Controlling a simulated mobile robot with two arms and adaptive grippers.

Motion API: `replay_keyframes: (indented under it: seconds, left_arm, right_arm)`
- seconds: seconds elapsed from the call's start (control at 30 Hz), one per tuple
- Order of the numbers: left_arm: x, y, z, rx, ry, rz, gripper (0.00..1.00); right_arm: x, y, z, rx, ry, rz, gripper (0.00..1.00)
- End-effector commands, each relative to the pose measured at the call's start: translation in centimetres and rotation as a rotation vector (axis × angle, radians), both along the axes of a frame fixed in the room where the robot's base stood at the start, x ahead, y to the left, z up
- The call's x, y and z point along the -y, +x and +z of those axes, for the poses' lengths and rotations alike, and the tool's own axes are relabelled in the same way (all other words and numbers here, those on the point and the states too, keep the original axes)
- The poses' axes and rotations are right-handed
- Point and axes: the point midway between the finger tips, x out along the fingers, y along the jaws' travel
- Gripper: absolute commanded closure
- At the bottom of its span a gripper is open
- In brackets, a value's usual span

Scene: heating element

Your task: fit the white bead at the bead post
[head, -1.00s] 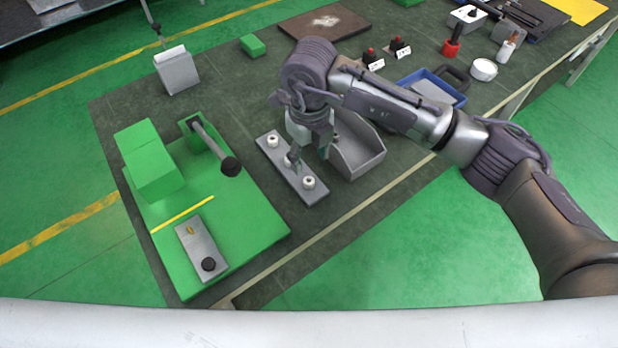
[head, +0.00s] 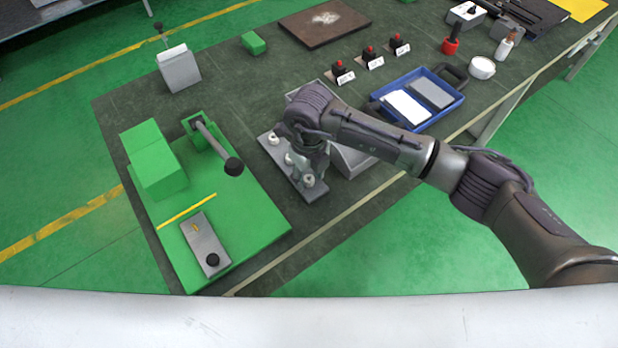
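A grey strip plate (head: 313,193) with upright posts lies on the dark bench, right of the green fixture. White ring-like beads show on it: one at the far end (head: 274,139), one in the middle (head: 289,158) and one at the near end (head: 309,182). My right gripper (head: 303,178) points down over the near half of the plate, its fingers beside the near-end bead. The fingers are small and partly overlap the bead, so I cannot tell whether they touch or hold it. My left gripper is out of view.
A green fixture (head: 255,215) with a black-knobbed lever (head: 233,166) stands left of the plate. A grey open bin (head: 352,160) is just right, partly behind my arm. A blue tray (head: 440,108) and red-topped buttons (head: 368,54) lie farther back.

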Motion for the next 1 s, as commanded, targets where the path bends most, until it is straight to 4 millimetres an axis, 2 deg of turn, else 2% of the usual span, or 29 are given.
replay_keyframes:
  seconds: [0.03, 0.2, 0.63, 0.87, 1.0]
  left_arm:
    - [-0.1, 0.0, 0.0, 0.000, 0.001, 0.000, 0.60]
    - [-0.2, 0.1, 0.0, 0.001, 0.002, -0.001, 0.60]
    - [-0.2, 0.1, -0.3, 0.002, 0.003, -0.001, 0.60]
    - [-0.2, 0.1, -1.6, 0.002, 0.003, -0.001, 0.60]
    - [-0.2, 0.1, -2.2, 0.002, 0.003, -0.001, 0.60]
  right_arm:
    - [0.0, 0.0, 0.0, 0.000, 0.000, 0.000, 0.65]
    - [0.0, 0.0, 0.0, 0.000, 0.000, 0.000, 0.93]
    - [0.0, 0.1, 0.6, 0.003, 0.001, 0.000, 0.93]
    - [0.0, 0.2, 3.6, 0.007, 0.002, 0.001, 0.93]
    - [1.1, -2.1, 5.3, 0.003, 0.001, 0.005, 0.93]
